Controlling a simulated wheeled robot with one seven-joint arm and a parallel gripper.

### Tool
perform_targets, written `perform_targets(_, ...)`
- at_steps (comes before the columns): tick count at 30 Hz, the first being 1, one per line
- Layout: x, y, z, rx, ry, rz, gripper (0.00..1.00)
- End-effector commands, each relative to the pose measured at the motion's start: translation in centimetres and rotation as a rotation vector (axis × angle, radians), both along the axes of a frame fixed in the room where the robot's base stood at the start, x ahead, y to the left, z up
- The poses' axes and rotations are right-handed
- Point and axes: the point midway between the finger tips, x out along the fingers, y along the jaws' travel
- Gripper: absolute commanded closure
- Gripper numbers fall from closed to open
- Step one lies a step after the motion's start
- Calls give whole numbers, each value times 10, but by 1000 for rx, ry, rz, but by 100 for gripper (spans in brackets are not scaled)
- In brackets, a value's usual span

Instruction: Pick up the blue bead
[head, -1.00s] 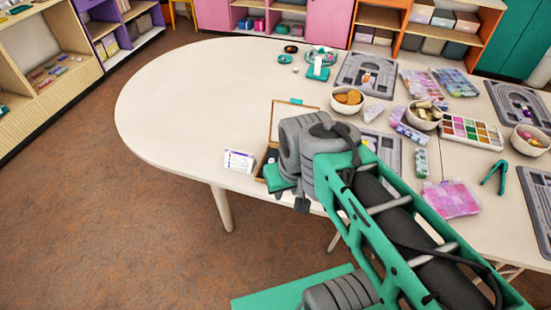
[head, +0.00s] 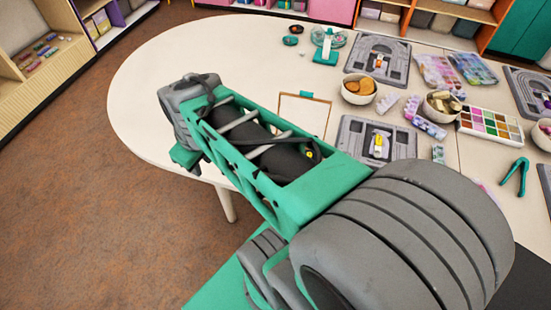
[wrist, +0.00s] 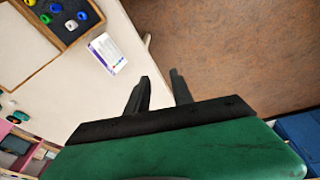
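The blue bead (wrist: 55,8) lies on the dark inside of a wooden tray (wrist: 72,40) at the upper left of the wrist view, close to the picture's top edge. In the head view my arm hides the beads and much of the tray.
A printed card (wrist: 108,53) lies on the table beside the tray. Shape boards (head: 351,138), bowls (head: 358,98), a paint-like colour box (head: 490,125) and green pliers (head: 514,178) stand on the right. The table's left end (head: 150,80) is clear.

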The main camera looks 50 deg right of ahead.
Motion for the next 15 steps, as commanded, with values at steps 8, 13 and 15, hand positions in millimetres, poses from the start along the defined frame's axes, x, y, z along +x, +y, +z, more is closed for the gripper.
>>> perform_targets(8, -47, -190, -73, -105, 164, 406, 72)
perform_targets(13, -84, -238, -97, -115, 195, 565, 72)
perform_targets(15, -88, -243, -104, -115, 199, 590, 72)
